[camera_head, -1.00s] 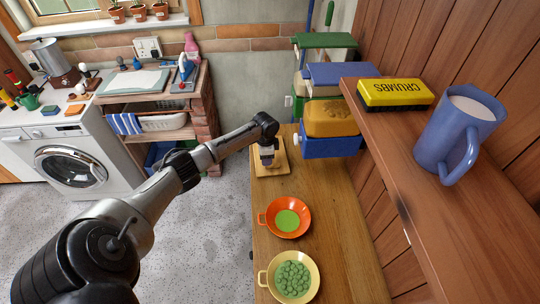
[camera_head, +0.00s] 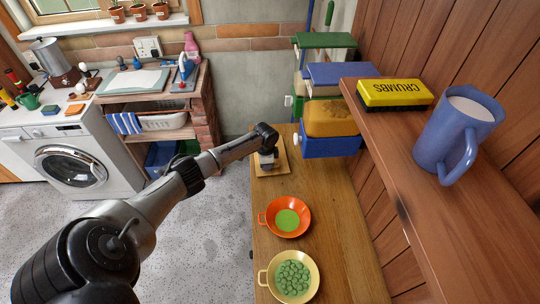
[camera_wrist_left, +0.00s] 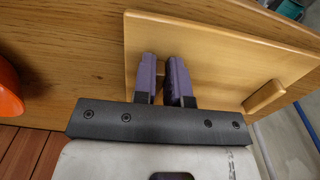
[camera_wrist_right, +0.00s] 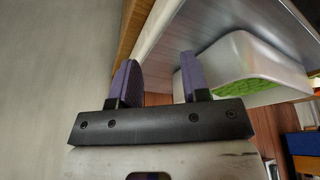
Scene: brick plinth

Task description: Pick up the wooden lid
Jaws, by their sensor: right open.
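The wooden lid (camera_head: 271,170) is a flat, light wooden board at the far end of the wooden counter, partly covered by my left gripper (camera_head: 267,160). In the left wrist view the lid (camera_wrist_left: 220,62) lies under and beyond the fingers, with a short raised wooden bar (camera_wrist_left: 265,96) to their right. My right gripper (camera_wrist_right: 158,75) is open and empty, and is outside the head view.
An orange pan (camera_head: 288,231) and a yellow pan (camera_head: 265,281) stand nearer on the counter. A blue box with a sponge (camera_head: 330,146) is right of the lid.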

